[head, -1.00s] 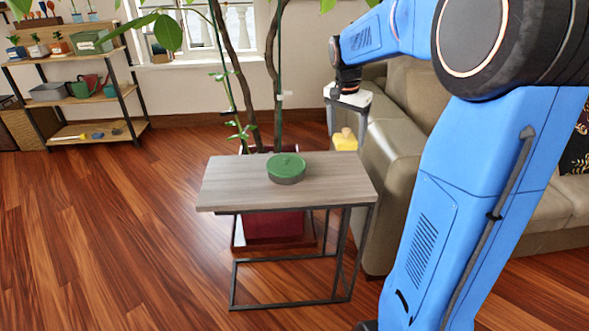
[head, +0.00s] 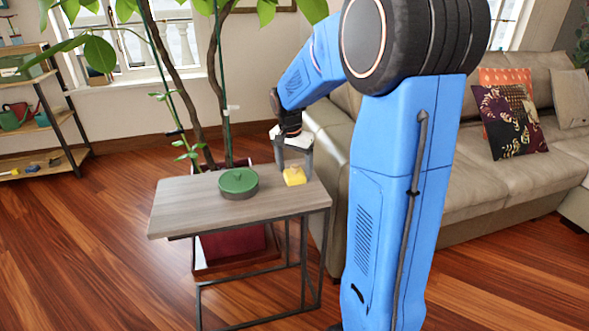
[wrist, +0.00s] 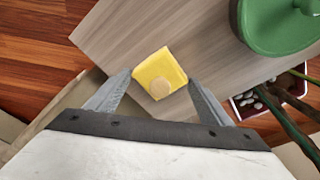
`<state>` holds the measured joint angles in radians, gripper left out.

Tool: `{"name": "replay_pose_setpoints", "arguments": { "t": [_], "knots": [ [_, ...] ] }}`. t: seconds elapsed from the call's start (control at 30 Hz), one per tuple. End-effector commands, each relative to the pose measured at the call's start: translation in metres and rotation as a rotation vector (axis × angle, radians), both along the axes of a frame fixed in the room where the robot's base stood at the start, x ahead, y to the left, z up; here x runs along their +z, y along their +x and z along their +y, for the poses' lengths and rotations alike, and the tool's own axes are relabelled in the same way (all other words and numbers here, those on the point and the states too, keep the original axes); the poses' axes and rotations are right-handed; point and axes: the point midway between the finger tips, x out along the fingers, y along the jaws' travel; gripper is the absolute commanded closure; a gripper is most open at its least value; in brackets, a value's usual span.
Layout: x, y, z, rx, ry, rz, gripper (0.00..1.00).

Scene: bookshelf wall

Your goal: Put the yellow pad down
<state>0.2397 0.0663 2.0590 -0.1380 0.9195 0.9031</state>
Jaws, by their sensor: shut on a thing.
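The yellow pad (head: 294,177) is a small yellow block with a round, paler knob on top. My gripper (head: 295,168) is shut on it, one finger on each side, over the right end of the small grey wooden side table (head: 185,202). In the wrist view the pad (wrist: 158,66) sits between my fingertips (wrist: 161,78), with the tabletop (wrist: 120,35) beneath. I cannot tell whether its underside touches the tabletop.
A round green lidded container (head: 238,184) stands on the table, left of the pad. Bare tabletop lies between them and at the left end. A potted plant (head: 235,248) stands behind the table. A beige sofa (head: 510,165) is to the right.

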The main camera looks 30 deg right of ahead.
Motion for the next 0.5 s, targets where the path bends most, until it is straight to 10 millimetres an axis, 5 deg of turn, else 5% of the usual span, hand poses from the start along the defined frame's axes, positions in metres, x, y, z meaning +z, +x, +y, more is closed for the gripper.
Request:
{"name": "replay_pose_setpoints", "arguments": {
  "t": [0.23,0.27,0.33,0.5],
  "knots": [
    [-0.002,0.0001,0.0,0.0,0.0,0.0,0.5],
    [-0.0023,0.0002,-0.0001,0.0,0.0,0.0,0.24],
    [-0.0019,0.0002,-0.0001,0.0,0.0,-0.001,0.07],
    [-0.0018,0.0002,-0.0001,0.0,-0.001,0.0,0.07]
  ]
}}
